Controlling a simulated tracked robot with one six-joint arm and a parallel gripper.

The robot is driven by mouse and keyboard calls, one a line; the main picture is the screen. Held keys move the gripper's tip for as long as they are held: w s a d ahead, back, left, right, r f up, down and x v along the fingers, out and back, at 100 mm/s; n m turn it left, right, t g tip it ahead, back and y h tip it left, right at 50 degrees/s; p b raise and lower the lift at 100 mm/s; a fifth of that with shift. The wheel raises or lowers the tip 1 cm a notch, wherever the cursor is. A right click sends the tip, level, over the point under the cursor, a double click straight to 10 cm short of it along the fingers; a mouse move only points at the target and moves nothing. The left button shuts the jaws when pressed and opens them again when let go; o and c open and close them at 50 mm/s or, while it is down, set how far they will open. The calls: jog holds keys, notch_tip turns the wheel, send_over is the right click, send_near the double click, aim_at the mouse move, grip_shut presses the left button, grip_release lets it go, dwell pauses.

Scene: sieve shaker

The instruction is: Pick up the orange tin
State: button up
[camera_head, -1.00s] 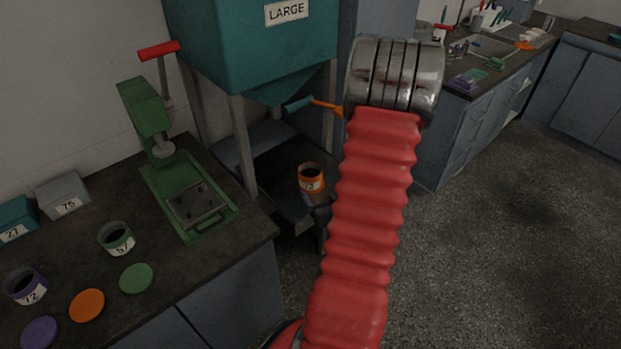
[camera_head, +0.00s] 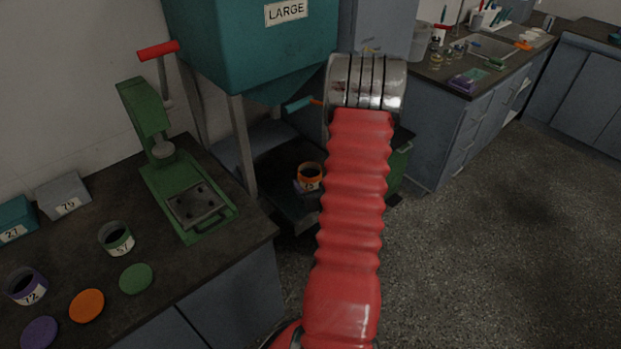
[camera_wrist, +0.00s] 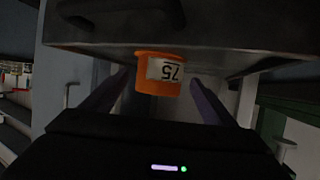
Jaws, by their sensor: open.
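The orange tin (camera_head: 310,172) has a white label and an orange rim and stands upright under the teal hopper, partly beside my red arm in the head view. In the wrist view the orange tin (camera_wrist: 159,73) appears upside down with its label reading 75. My gripper (camera_wrist: 150,88) is open, with one purple finger on each side of the tin in that view. I cannot tell whether the fingers touch it. In the head view the gripper is mostly hidden behind my arm, with a bit of purple showing by the tin.
The teal hopper (camera_head: 250,40) marked LARGE hangs above the tin, with a grey leg (camera_head: 243,150) to its left. Open floor lies to the right.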

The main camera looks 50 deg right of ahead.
aim_at(307, 173)
jog(key=shift+x, duration=2.6)
jog(key=shift+s+f, duration=0.1)
jog(key=shift+c, duration=0.6)
jog(key=c, duration=1.2)
notch_tip(307, 173, up, 10)
